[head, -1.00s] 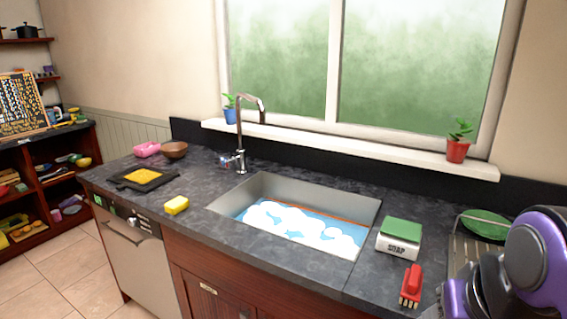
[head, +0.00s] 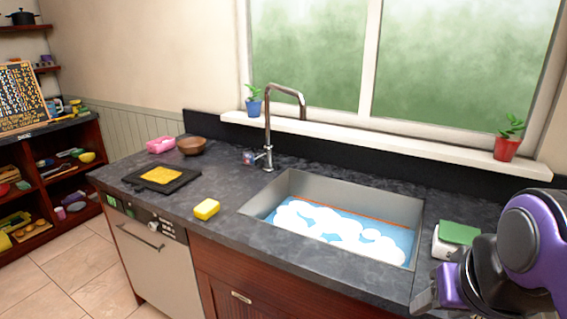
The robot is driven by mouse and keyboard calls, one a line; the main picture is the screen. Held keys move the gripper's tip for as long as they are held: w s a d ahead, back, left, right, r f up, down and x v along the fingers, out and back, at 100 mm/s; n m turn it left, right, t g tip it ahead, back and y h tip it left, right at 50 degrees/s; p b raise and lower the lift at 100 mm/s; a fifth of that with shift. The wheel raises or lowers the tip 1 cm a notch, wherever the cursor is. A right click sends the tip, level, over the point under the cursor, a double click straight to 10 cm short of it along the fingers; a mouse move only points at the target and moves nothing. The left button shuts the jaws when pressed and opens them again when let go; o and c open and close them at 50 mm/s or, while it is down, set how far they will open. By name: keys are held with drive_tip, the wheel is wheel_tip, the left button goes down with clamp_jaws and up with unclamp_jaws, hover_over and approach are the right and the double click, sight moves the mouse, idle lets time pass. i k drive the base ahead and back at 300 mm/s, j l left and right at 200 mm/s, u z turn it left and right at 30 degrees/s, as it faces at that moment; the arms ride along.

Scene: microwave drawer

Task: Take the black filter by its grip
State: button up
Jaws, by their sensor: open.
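A flat black square piece, which looks like the black filter (head: 190,178), lies on the dark counter left of the sink. A yellow patch (head: 160,175) covers its middle. I cannot make out its grip clearly at this size. My gripper (head: 426,297) shows partly at the lower right, at the end of my purple and grey arm, by the sink's right front corner. It is open, holds nothing that I can see, and is far to the right of the filter.
A yellow sponge (head: 206,209), a pink item (head: 160,145) and a brown bowl (head: 192,146) stand near the filter. The sink (head: 400,208) with foamy water and the tall faucet (head: 268,125) lie between it and my arm. A green-topped box (head: 458,234) is beside my arm.

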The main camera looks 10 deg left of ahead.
sight(161, 178)
drive_tip(key=i+j, duration=0.1)
drive_tip(key=j, duration=0.3)
drive_tip(key=i+j, duration=0.1)
drive_tip(key=j, duration=0.3)
drive_tip(key=i+j, duration=0.1)
drive_tip(key=j, duration=0.35)
drive_tip(key=i+j, duration=0.15)
drive_tip(key=j, duration=0.25)
drive_tip(key=i+j, duration=0.1)
drive_tip(key=j, duration=0.3)
drive_tip(key=i+j, duration=0.1)
drive_tip(key=j, duration=0.3)
drive_tip(key=i+j, duration=0.1)
drive_tip(key=j, duration=0.35)
drive_tip(key=i+j, duration=0.1)
drive_tip(key=j, duration=0.3)
